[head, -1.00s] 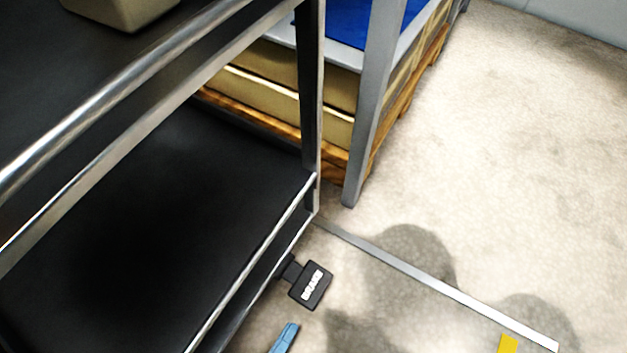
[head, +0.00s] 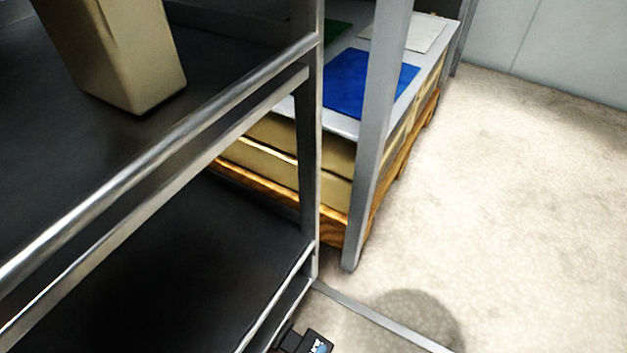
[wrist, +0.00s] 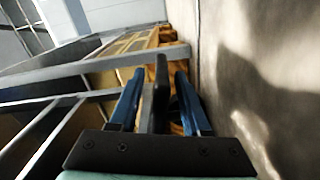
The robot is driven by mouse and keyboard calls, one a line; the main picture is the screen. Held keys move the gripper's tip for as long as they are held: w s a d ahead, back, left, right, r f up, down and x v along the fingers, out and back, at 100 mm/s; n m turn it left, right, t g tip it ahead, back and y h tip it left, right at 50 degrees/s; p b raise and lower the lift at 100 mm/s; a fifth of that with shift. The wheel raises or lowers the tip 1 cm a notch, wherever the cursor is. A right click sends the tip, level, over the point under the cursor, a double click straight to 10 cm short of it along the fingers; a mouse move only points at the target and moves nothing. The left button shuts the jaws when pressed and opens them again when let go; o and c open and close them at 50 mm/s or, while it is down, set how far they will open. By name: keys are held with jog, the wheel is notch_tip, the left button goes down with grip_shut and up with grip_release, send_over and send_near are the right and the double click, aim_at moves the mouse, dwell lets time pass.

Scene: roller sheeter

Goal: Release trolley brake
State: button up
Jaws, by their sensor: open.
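The trolley (head: 250,105) fills the left of the head view, with metal rails and black shelves. Its black brake pedal (head: 306,343) sticks out low beside the corner post and is cut by the bottom edge of the picture. Only part of its pale lettering shows. My gripper (wrist: 160,72) shows in the wrist view, with two blue fingers apart. A dark upright bar stands between the fingers in that view; I cannot tell what it is. The gripper is not in the head view now, so its distance from the pedal is hidden.
A beige bin (head: 135,60) stands on the trolley's upper shelf. A metal strip (head: 375,315) crosses the floor. Open floor (head: 520,200) lies right.

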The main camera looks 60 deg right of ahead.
jog(key=shift+c, duration=0.3)
grip_shut()
dwell(1.1)
